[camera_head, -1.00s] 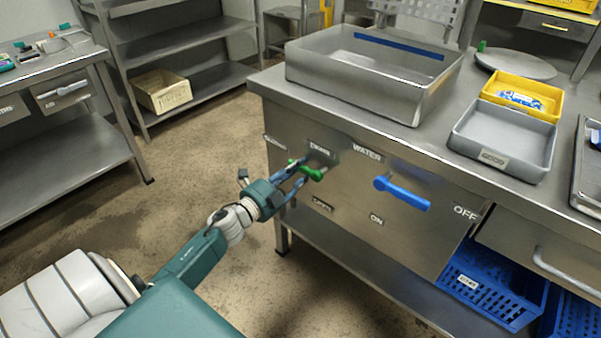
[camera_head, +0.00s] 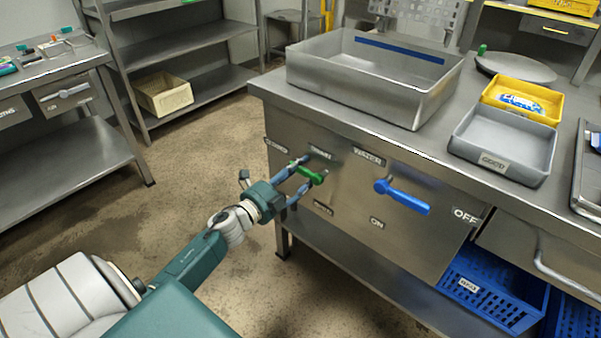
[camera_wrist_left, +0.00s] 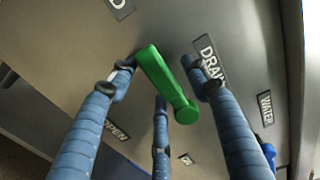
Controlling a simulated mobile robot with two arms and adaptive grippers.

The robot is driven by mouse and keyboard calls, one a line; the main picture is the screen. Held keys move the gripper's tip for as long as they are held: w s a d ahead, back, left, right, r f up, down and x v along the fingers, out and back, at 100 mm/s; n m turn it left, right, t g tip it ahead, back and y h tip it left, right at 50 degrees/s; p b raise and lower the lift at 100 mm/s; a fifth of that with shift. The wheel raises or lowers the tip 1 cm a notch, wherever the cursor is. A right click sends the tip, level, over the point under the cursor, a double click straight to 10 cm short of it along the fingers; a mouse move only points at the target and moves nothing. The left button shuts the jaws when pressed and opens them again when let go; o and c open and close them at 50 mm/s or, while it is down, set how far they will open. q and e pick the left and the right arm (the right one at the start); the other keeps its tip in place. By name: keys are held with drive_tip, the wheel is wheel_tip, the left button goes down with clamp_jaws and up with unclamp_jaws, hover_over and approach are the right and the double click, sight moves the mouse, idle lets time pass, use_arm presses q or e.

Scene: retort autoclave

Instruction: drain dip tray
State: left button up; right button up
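The dip tray (camera_head: 405,100) is a large, deep steel tray with a blue stripe inside, on top of the steel bench. Below it, the green drain handle (camera_head: 317,177) sits on the front panel, its free end towards the left label. My left gripper (camera_head: 303,177) is at this handle with its fingers spread. In the left wrist view the green handle (camera_wrist_left: 165,85) lies between the blue fingers, which look open and not clamped. The drain label (camera_wrist_left: 210,62) and open label (camera_wrist_left: 116,130) show beside it. My right gripper is not in view. Liquid in the tray cannot be made out.
A blue water handle (camera_head: 402,197) is on the same panel, right of the drain handle. A grey bin (camera_head: 503,150) and yellow bin (camera_head: 545,97) stand on the bench. Blue crates (camera_head: 490,285) sit on the lower shelf. The floor left of the bench is clear.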

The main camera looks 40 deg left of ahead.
use_arm(q)
drive_tip(key=shift+s, duration=0.1)
drive_tip(key=s+a, duration=0.1)
drive_tip(key=s, duration=1)
drive_tip(key=shift+s, duration=0.4)
